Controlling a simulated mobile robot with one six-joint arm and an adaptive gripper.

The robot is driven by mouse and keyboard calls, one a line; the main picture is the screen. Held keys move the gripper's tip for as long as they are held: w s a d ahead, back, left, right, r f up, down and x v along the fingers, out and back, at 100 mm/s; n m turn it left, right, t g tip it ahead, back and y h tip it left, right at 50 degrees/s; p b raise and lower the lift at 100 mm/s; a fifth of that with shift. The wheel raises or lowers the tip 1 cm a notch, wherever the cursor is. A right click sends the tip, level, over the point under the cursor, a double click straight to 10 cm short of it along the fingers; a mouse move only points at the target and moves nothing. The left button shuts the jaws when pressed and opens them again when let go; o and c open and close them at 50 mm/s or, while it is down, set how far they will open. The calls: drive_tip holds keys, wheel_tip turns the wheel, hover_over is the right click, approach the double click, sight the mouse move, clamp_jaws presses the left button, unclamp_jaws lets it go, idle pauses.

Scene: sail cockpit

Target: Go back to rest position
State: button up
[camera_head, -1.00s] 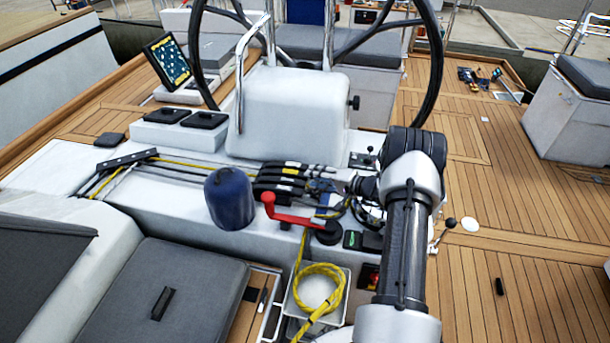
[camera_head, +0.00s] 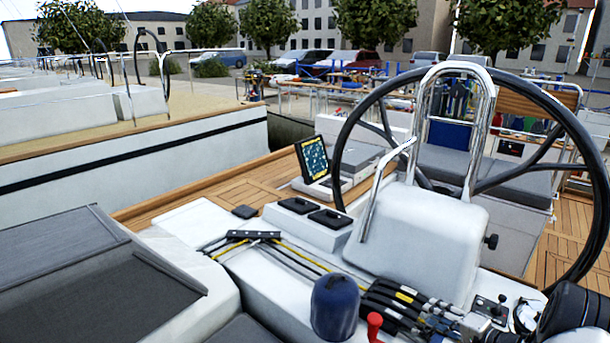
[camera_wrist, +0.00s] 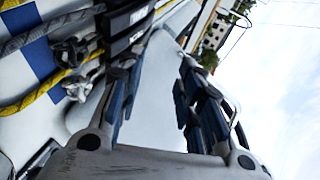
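My gripper (camera_wrist: 155,78) shows in the wrist view with its two fingers apart and nothing between them. In the head view my arm is cut off at the lower right corner, with the gripper end close to the black rope clutches (camera_head: 405,305); its fingers are not clear there. In the wrist view a yellow rope (camera_wrist: 45,92) and a grey rope (camera_wrist: 45,36) run left of the fingers, apart from them. A red winch handle (camera_head: 375,324) and a dark blue covered winch (camera_head: 335,308) stand left of my gripper in the head view.
A black steering wheel (camera_head: 597,215) and a white pedestal (camera_head: 420,235) with steel rails stand behind the clutches. A chart display (camera_head: 312,158) is further left. Grey cushions (camera_head: 80,270) lie at lower left. Open sky fills the right of the wrist view.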

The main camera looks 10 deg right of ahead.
drive_tip(key=s+a+r+n+g+y, duration=0.1)
drive_tip(key=s+a+r+n+g, duration=0.25)
drive_tip(key=a+r, duration=0.75)
drive_tip(key=s+a+r+n+g+y, duration=0.1)
drive_tip(key=s+a+r+n+g, duration=0.25)
drive_tip(key=a+r, duration=0.75)
drive_tip(key=s+a+r+n+g+h, duration=0.15)
drive_tip(key=s+a, duration=0.35)
drive_tip(key=s, duration=0.5)
drive_tip(key=s+a+r+n+g+h, duration=0.1)
drive_tip(key=s+a+r+n+h, duration=0.3)
drive_tip(key=s, duration=0.6)
drive_tip(key=s+d+f+t+h, duration=0.1)
drive_tip(key=s+h, duration=0.1)
drive_tip(key=s, duration=0.5)
drive_tip(key=shift+d+m, duration=0.4)
drive_tip(key=shift+m, duration=0.05)
